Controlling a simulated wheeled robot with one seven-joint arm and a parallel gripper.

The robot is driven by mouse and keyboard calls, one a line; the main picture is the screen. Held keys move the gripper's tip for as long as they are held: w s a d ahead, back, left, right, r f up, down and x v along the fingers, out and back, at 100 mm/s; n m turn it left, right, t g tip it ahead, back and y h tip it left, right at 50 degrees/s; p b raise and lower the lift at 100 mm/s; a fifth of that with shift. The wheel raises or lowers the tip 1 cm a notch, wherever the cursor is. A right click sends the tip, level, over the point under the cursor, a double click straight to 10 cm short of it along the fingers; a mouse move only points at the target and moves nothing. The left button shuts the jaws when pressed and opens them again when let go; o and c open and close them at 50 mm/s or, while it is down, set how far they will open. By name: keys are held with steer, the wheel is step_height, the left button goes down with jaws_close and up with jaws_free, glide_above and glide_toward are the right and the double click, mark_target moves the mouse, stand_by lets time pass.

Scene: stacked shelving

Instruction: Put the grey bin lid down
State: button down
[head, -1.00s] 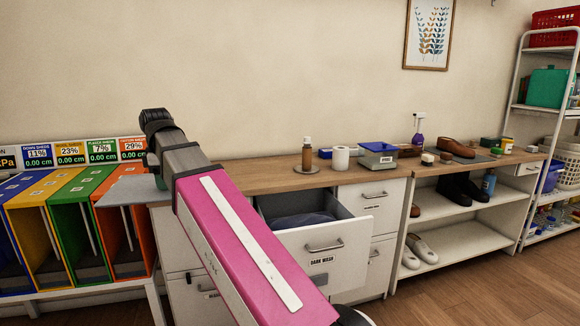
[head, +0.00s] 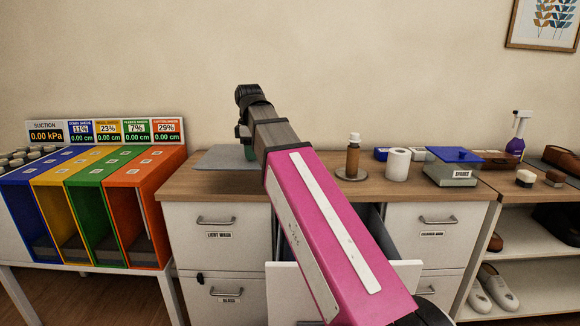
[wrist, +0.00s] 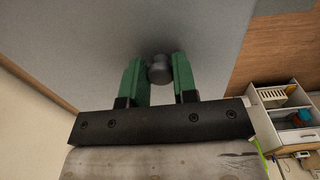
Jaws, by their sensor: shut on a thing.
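The grey bin lid (head: 222,159) is a flat grey sheet over the left end of the wooden counter (head: 300,180). In the wrist view the lid (wrist: 95,25) fills most of the picture, with a round grey knob (wrist: 159,72) on it. My gripper (wrist: 158,62) has green fingers on both sides of the knob and is shut on it. In the head view my gripper (head: 249,150) is mostly hidden behind my arm. The lid looks level and low; I cannot tell whether it touches the counter.
Blue, yellow, green and orange bins (head: 139,190) stand on a white table to the left. A brown bottle (head: 353,158), a white roll (head: 397,164) and a blue-lidded box (head: 452,168) stand right on the counter. A drawer (head: 402,272) is pulled out below, partly behind my arm.

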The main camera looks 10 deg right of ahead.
steer(key=w+f, duration=0.2)
steer(key=w, duration=0.1)
steer(key=w+d+f, duration=0.1)
steer(key=w+f, duration=0.1)
steer(key=w, duration=0.1)
steer(key=w+f, duration=0.1)
steer(key=w, duration=0.2)
steer(key=shift+w+d+f, duration=0.25)
steer(key=shift+w+f, duration=0.05)
steer(key=shift+f, duration=2.15)
steer(key=c, duration=0.9)
jaws_free()
steer(key=shift+r, duration=0.15)
step_height(320, 180, up, 12)
steer(key=shift+f, duration=0.1)
